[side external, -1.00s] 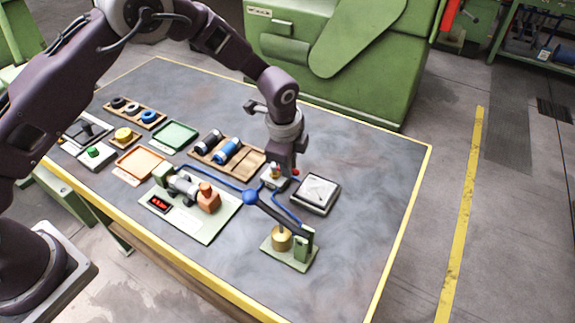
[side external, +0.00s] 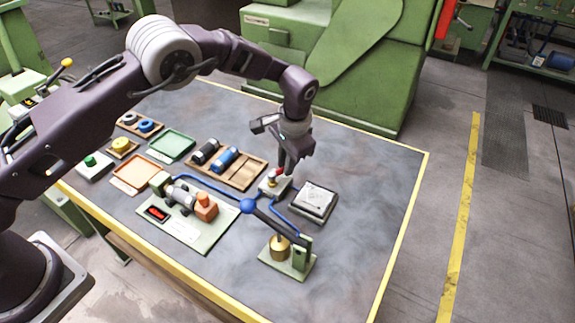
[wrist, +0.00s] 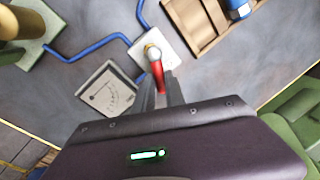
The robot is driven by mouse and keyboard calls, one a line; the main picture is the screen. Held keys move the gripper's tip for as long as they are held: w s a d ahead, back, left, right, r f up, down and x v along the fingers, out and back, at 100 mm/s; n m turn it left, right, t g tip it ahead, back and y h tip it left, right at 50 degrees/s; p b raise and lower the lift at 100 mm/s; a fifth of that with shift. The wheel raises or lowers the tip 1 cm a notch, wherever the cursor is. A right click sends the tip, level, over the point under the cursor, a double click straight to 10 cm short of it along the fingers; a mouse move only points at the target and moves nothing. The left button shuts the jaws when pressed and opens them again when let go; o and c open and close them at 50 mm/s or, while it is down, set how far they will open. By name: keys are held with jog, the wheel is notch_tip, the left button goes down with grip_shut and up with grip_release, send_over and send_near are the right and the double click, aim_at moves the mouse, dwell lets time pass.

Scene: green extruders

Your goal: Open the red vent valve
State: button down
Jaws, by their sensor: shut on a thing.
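The red vent valve handle (wrist: 158,77) shows in the wrist view as a short red lever. It sits on a small white block (wrist: 146,44) with a round metal fitting, and blue tubes run to the block. My gripper (wrist: 160,86) is shut on the outer end of the red handle, one finger on each side. In the side external view my gripper (side external: 284,168) reaches down to the white valve block (side external: 269,188), and a bit of the red handle (side external: 278,171) shows beside the fingers. The fingers partly hide the handle there.
A square gauge (side external: 314,202) stands close to the right of the valve. A wooden tray (side external: 244,176) with dark and blue cylinders is behind left. A green stand with a brass weight (side external: 280,249) and a pump plate (side external: 185,231) are in front. The right table area is clear.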

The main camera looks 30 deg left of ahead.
jog(key=shift+w+a+n+g, duration=0.15)
jog(key=shift+a+n+g, duration=0.2)
jog(key=shift+n, duration=0.95)
jog(key=shift+w+a+n+g, duration=0.15)
jog(key=shift+a+n, duration=0.3)
jog(key=shift+n, duration=0.85)
jog(key=c, duration=1.4)
grip_release()
jog(key=r, duration=0.2)
jog(key=d+r, duration=0.1)
jog(key=r, duration=0.4)
jog(key=shift+d, duration=0.15)
